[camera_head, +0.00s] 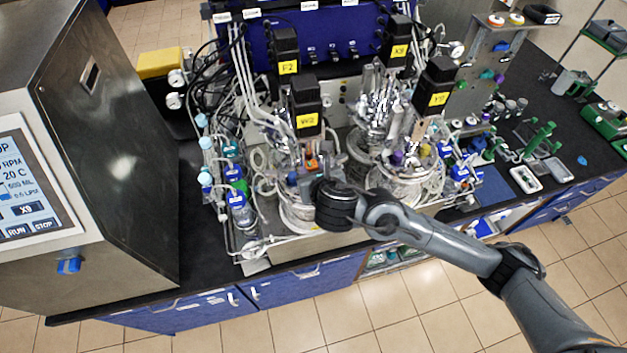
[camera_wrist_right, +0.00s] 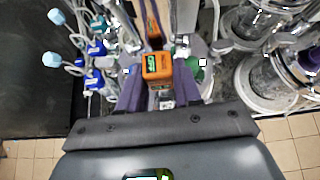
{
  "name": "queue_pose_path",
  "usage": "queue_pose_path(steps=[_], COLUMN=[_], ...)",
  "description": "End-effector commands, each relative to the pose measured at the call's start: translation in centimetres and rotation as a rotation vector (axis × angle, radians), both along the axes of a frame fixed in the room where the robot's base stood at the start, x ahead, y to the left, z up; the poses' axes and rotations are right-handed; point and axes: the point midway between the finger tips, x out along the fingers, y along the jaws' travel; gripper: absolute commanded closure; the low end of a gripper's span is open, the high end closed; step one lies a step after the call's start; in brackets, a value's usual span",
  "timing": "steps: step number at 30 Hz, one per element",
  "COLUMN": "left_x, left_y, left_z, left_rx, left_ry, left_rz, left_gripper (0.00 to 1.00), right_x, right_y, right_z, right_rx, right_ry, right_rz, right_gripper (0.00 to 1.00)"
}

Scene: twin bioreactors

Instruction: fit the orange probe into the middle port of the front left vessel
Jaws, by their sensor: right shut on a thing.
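The orange probe (camera_wrist_right: 157,68) is between the purple-grey fingers of my right gripper (camera_wrist_right: 158,84), which is shut on it. In the head view, a small orange patch (camera_head: 312,163) shows at the gripper, above the lid of the front left vessel (camera_head: 298,216). My right wrist and gripper (camera_head: 322,178) cover part of this vessel, whose motor has a yellow W2 label. The middle port and the probe's lower end are hidden, so I cannot tell whether the probe is in the port. My left gripper is in neither view.
The front right vessel (camera_head: 400,188) stands close beside my right wrist. Blue-capped bottles (camera_head: 240,208) and tubing crowd the left side. The W2 motor (camera_head: 306,104) rises behind the gripper. A steel cabinet (camera_head: 120,130) with a screen stands at the left.

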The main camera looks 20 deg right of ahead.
Motion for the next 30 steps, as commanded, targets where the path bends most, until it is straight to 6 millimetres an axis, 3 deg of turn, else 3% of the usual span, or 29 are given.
queue_pose_path(steps=[9,23,24,28,30], left_x=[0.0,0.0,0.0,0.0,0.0], left_y=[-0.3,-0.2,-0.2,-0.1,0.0], left_z=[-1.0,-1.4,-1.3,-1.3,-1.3], left_rx=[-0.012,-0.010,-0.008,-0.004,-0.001], left_ry=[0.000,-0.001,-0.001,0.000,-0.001], left_rz=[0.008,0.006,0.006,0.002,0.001], left_gripper=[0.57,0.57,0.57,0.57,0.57], right_x=[0.0,0.0,0.0,0.0,0.0], right_y=[-0.1,-0.1,-0.1,-0.1,-0.1], right_z=[-3.4,-4.0,-3.9,-3.9,-3.9], right_rx=[-0.002,-0.001,0.000,0.000,0.000], right_ry=[0.000,0.000,0.001,0.001,0.001], right_rz=[-0.001,-0.001,-0.001,-0.001,-0.001], right_gripper=[1.00,1.00,0.61,0.41,0.41])
